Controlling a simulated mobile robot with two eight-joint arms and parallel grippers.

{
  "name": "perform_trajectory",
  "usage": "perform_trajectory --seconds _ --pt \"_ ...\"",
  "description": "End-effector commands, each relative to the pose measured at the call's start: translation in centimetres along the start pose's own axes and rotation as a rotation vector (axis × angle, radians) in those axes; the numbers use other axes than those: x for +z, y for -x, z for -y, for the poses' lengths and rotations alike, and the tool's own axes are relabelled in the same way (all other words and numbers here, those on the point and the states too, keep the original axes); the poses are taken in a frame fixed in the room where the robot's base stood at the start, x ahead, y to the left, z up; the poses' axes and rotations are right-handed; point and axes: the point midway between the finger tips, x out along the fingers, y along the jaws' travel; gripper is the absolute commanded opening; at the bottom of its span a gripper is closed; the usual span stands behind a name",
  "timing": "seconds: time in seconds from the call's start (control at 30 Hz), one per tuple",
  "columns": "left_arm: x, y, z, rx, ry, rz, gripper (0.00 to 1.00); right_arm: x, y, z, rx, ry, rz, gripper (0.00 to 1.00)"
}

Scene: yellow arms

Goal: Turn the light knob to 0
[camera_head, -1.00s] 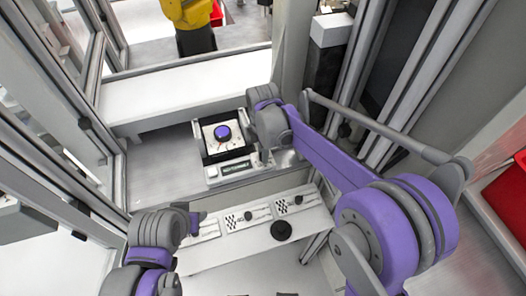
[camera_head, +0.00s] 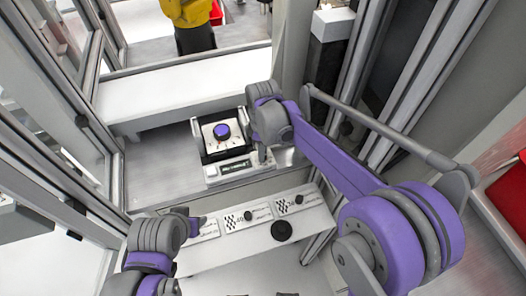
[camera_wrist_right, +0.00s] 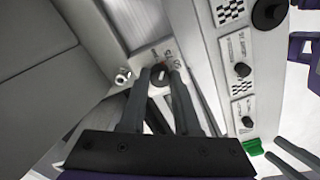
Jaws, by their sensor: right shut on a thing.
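A small dark knob (camera_wrist_right: 158,76) sits on a white plate (camera_wrist_right: 166,54) with printed marks, some of them red. My right gripper (camera_wrist_right: 159,79) is shut on this knob, with one finger on each side. The fingers hide part of the knob and plate, so I cannot read its setting. In the head view my right gripper (camera_head: 264,156) reaches down at the right end of the console, and its wrist hides the knob. My left gripper (camera_head: 196,221) is above the left end of the lower panel, mostly hidden by its own wrist.
A blue knob (camera_head: 221,131) on a black-framed dial box stands left of my right wrist. A lower white panel (camera_head: 235,250) carries checkered labels, small black knobs and a larger black knob (camera_head: 281,230). Metal frame posts enclose both sides.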

Motion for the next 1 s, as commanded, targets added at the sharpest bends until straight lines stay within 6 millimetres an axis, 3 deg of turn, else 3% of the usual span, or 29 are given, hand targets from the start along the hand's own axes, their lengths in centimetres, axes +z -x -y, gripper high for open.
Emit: perform_trajectory --seconds 1.0 --pt "1.4 -1.4 0.0 0.000 0.000 0.011 0.50 0.0 0.1 0.0 0.001 -0.965 0.000 0.00"
